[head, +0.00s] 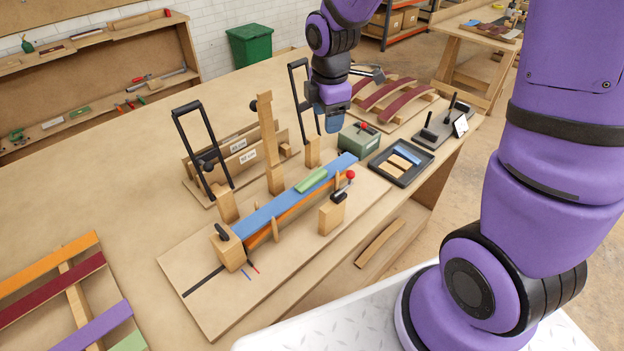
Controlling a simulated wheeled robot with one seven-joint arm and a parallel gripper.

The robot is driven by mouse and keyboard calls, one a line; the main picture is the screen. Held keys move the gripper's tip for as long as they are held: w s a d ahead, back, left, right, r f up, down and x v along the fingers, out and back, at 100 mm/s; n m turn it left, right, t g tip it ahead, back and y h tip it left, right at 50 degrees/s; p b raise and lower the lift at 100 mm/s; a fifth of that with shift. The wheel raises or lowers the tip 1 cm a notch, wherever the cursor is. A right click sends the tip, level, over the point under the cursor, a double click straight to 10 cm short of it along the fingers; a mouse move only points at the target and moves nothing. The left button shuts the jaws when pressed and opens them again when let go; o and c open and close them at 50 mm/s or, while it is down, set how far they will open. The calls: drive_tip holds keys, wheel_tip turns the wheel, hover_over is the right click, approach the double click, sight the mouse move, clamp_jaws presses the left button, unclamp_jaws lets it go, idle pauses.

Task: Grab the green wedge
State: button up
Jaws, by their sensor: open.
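A small, long green piece (311,181), which looks like the green wedge, lies on top of the blue strip (270,210) clamped in the wooden bending jig (225,300). My gripper (333,126) is above and behind the right end of the jig, apart from the green piece. It points down and is open, with nothing visible in it. Its fingertips are small and partly blurred against the bench behind.
Two black-framed clamps (203,150) and a tall wooden post (268,135) rise around the jig. A grey-green box (360,139), a black tray (373,167) and a rack of curved red strips (405,101) stand to the right.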

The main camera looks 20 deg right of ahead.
wheel_tip(320, 180, down, 9)
drive_tip(key=w+a+n+g, duration=0.1)
drive_tip(key=w+a+n, duration=0.15)
drive_tip(key=n, duration=0.25)
hover_over(313, 177)
drive_tip(key=f, duration=0.5)
drive_tip(key=shift+s+f, duration=0.25)
drive_tip(key=shift+w+f, duration=0.15)
drive_tip(key=shift+f, duration=1.25)
drive_tip(key=shift+w+f, duration=0.1)
drive_tip(key=shift+f, duration=1.3)
drive_tip(key=c, duration=1)
